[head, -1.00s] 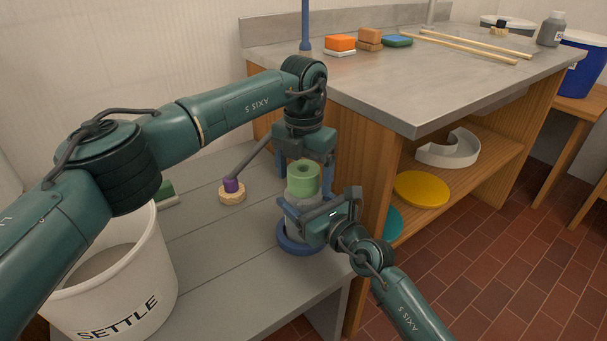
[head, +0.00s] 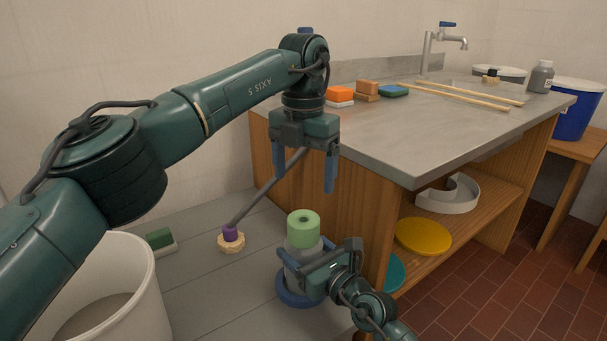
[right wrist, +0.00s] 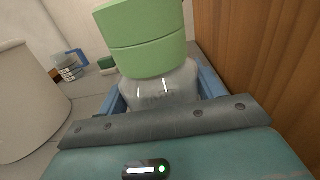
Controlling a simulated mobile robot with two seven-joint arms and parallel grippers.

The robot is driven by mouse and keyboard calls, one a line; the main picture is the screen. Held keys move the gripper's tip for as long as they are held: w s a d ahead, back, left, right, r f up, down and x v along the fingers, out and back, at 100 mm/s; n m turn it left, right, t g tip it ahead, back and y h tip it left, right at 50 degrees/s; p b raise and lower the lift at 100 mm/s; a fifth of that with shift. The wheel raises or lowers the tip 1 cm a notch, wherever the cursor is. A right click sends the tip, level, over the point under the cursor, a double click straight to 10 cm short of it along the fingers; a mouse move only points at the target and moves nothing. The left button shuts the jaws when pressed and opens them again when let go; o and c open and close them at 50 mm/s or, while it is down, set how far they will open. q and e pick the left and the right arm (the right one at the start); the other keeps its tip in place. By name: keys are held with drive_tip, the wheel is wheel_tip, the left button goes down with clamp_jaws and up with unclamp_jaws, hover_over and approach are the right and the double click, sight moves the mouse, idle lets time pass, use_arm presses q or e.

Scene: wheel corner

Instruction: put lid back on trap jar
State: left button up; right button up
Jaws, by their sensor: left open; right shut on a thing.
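The trap jar (head: 290,271) is a clear jar standing upright in a blue ring (head: 297,297) on the grey bench. Its green lid (head: 303,229) sits on top of the jar's mouth; in the right wrist view the lid (right wrist: 142,38) rests above the clear jar (right wrist: 160,88), looking slightly tilted there with the camera. My right gripper (head: 303,266) is shut around the jar's body from the near right side. My left gripper (head: 304,178) is open and empty, above the lid and apart from it. The lid's threads and the jar's rim are hidden.
A purple-collared tool in a wooden base (head: 231,239) leans its rod up behind the left gripper. A white bucket (head: 140,280) stands at left. The wooden counter (head: 320,160) rises close behind the jar. A green-and-white block (head: 161,241) lies near the bucket.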

drive_tip(key=o, duration=2)
drive_tip(key=shift+c, duration=0.2)
drive_tip(key=p+v, duration=0.2)
drive_tip(key=v, duration=1.1)
drive_tip(key=shift+p, duration=0.35)
drive_tip(key=shift+s, duration=0.1)
